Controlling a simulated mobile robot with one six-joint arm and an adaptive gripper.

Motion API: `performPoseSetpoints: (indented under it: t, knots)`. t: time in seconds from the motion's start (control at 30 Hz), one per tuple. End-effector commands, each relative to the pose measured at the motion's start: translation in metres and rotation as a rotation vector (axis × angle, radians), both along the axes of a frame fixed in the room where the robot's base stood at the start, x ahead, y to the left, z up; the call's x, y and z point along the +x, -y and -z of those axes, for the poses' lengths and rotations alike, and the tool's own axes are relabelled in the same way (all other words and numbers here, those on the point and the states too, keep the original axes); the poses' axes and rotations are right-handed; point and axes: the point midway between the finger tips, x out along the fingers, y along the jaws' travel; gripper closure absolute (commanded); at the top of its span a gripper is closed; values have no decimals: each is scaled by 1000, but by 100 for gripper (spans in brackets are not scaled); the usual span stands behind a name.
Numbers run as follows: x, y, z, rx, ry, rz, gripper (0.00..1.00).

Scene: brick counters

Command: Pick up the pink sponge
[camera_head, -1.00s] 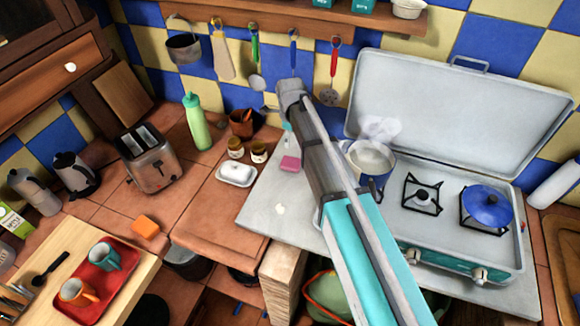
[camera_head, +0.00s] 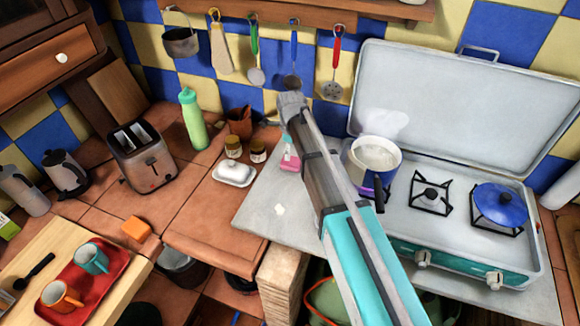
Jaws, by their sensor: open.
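The pink sponge (camera_head: 291,166) lies on the grey slab left of the stove, just left of my forearm. My arm reaches up from the bottom of the view and bends over at its wrist. My gripper (camera_head: 288,150) points down from there, small and partly hidden by the arm. It is open, and its tip overlaps the upper part of the sponge in the view. I cannot tell whether it touches the sponge or is still above it.
A steaming blue-and-white pot (camera_head: 372,160) stands on the stove (camera_head: 455,225), close right of my arm. A butter dish (camera_head: 234,173), two small jars and a brown pot (camera_head: 240,122) stand to the left. An orange block (camera_head: 136,228) lies farther left. Utensils hang behind.

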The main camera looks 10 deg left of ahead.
Motion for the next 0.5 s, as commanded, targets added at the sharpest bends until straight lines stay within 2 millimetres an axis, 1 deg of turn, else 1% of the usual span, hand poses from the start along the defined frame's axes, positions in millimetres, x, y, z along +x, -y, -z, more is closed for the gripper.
performPoseSetpoints:
  t: [0.37,0.5]
  knots:
    - [0,0,1,0,0,1,0]
    - [0,1,4,0,0,1,0]
